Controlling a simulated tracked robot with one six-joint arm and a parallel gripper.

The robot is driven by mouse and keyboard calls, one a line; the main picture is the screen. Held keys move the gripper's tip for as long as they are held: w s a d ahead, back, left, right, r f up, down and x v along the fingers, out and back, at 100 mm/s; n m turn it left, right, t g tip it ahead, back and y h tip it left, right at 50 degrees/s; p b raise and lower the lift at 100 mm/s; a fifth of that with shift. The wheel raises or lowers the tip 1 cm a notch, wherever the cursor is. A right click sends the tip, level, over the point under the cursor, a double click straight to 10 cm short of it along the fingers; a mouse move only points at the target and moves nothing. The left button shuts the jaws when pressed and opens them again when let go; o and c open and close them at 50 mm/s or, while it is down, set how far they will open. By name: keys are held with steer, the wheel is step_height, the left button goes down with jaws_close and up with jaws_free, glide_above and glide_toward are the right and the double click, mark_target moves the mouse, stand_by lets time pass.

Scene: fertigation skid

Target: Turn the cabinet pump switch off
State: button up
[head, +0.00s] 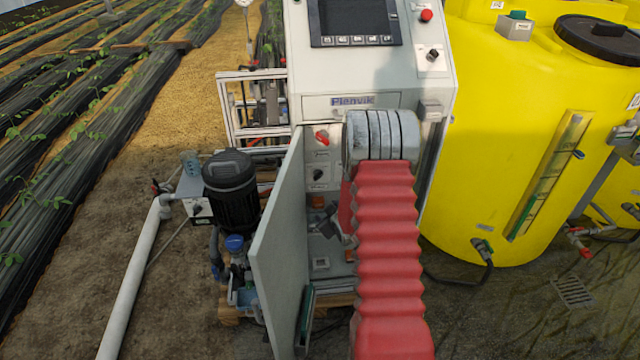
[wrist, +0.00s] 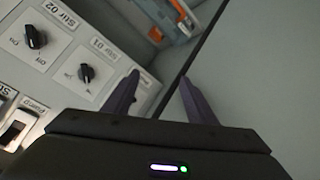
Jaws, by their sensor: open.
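The cabinet (head: 300,75) stands in the middle of the head view, with its lower door (head: 278,250) swung open. In the wrist view the pump switch (wrist: 17,130), a rocker beside a tilted label reading Pump, lies at the lower left edge, partly cut off by the frame and my gripper body. My gripper (wrist: 159,82) is open and empty. Its fingertips are to the right of the pump switch, near the Stir 01 knob (wrist: 86,73), with no visible contact. In the head view my red arm hides much of the cabinet's inside, and the pump switch cannot be made out.
The Stir 02 knob (wrist: 35,37) is on the same panel, and an orange and grey part (wrist: 165,18) is beyond. The open door bounds the left of the opening. A black pump (head: 231,190) stands left of the cabinet, a yellow tank (head: 530,130) right.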

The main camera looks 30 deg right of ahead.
mark_target(318, 178)
step_height(318, 178, down, 9)
steer(key=s+d+n+t, duration=0.1)
steer(key=d+t, duration=0.2)
step_height(318, 178, up, 9)
steer(key=s+a+n+t, duration=0.1)
steer(key=n+t, duration=0.2)
steer(key=t, duration=0.4)
steer(key=shift+f+n, duration=0.15)
steer(key=shift+n, duration=0.25)
steer(key=x, duration=1.3)
steer(key=shift+w+d, duration=0.15)
steer(key=shift+w, duration=0.15)
steer(key=c, duration=1.1)
